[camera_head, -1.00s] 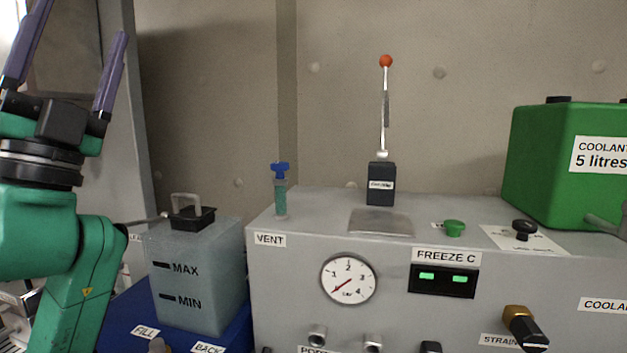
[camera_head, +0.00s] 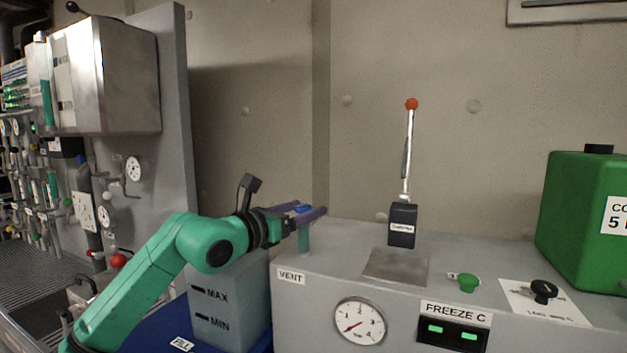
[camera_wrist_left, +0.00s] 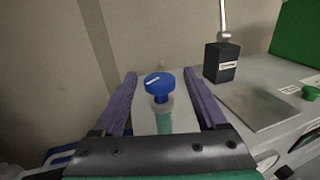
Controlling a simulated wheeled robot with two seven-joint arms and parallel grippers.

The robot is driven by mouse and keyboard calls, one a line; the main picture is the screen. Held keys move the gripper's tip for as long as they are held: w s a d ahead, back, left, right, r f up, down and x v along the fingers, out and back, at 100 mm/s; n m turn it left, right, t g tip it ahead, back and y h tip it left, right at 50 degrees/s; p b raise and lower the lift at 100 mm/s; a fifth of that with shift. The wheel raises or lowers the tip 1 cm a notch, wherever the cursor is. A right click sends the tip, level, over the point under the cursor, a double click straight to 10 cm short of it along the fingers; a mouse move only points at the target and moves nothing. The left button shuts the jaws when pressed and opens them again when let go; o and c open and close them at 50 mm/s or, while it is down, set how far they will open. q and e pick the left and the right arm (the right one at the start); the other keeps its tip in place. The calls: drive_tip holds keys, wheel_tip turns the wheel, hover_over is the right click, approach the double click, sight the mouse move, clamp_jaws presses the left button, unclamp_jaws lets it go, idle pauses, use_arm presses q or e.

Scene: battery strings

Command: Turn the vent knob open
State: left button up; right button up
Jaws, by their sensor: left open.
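The vent knob is blue and sits on top of a short green stem at the back left of the grey cabinet, above the VENT label (camera_head: 291,276). In the left wrist view the blue vent knob (camera_wrist_left: 159,86) lies between the two purple fingers, with a gap on each side. My left gripper (camera_head: 308,213) is open around the knob, reaching in from the left; its fingers partly hide the knob in the head view. The green stem (camera_head: 304,238) shows below the fingers. The left gripper also shows in the left wrist view (camera_wrist_left: 160,88). My right gripper is not in view.
A lever with an orange ball (camera_head: 411,104) stands on a dark block right of the knob. A translucent tank (camera_head: 228,300) marked MAX and MIN stands below my left arm. A green coolant can (camera_head: 590,215) is at the right. A gauge (camera_head: 360,321) is on the cabinet front.

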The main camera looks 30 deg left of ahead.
use_arm(q)
drive_tip(key=p+x, duration=0.1)
drive_tip(key=x, duration=0.2)
drive_tip(key=shift+w+f, duration=0.1)
drive_tip(key=shift+w, duration=0.15)
drive_tip(key=shift+s, duration=0.1)
drive_tip(key=shift+c, duration=1.2)
clamp_jaws()
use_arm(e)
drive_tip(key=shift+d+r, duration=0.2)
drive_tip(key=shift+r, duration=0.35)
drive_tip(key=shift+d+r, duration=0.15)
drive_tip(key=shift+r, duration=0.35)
